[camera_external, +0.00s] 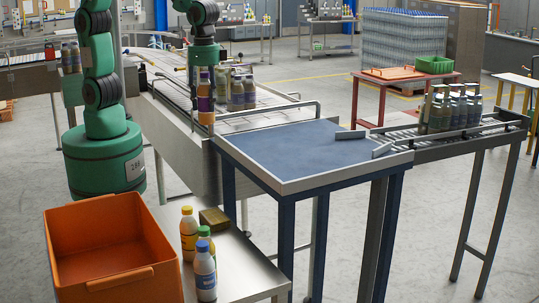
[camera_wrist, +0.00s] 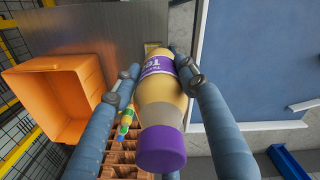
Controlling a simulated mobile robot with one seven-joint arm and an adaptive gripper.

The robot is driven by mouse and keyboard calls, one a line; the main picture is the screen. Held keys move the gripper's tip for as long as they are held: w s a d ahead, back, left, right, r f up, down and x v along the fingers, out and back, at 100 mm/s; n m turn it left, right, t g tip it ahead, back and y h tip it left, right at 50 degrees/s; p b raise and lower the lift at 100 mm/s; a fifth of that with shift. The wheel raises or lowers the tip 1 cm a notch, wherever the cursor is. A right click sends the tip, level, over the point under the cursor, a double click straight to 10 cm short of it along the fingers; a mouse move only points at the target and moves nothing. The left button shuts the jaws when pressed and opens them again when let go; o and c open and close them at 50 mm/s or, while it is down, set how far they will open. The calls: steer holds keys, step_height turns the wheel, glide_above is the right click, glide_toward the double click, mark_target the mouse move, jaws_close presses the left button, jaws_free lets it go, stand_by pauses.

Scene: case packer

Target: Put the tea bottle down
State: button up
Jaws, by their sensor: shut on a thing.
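The tea bottle (camera_external: 205,100) has a yellowish body, a purple label and a purple cap. My gripper (camera_external: 205,75) is shut on it and holds it upright in the external view, in front of the conveyor's side. In the wrist view the tea bottle (camera_wrist: 160,105) sits between the two fingers of my gripper (camera_wrist: 165,95), with its purple cap toward the camera. Its base is hidden in the wrist view, and no surface shows touching it from below.
A blue-topped table (camera_external: 310,150) with a raised rim is clear. An orange bin (camera_external: 110,250) and several bottles (camera_external: 205,270) stand on a metal side table (camera_external: 240,265) at front left. More bottles stand on the conveyor (camera_external: 265,105) and on the right roller track (camera_external: 405,145).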

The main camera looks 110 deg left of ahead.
steer(key=w+a+f+n+p, duration=0.35)
steer(key=w+a, duration=0.65)
steer(key=w, duration=0.5)
steer(key=shift+m, duration=0.45)
step_height(320, 180, down, 5)
steer(key=shift+s+d+f+b, duration=0.1)
steer(key=shift+s+f+b, duration=0.05)
steer(key=shift+b, duration=0.3)
steer(key=w+f+p, duration=0.1)
steer(key=w+p, duration=0.1)
steer(key=w, duration=1.4)
steer(key=shift+d+f, duration=0.25)
steer(key=shift+d, duration=0.15)
steer(key=shift+f+p, duration=0.65)
steer(key=shift+f, duration=1.1)
steer(key=shift+f, duration=0.1)
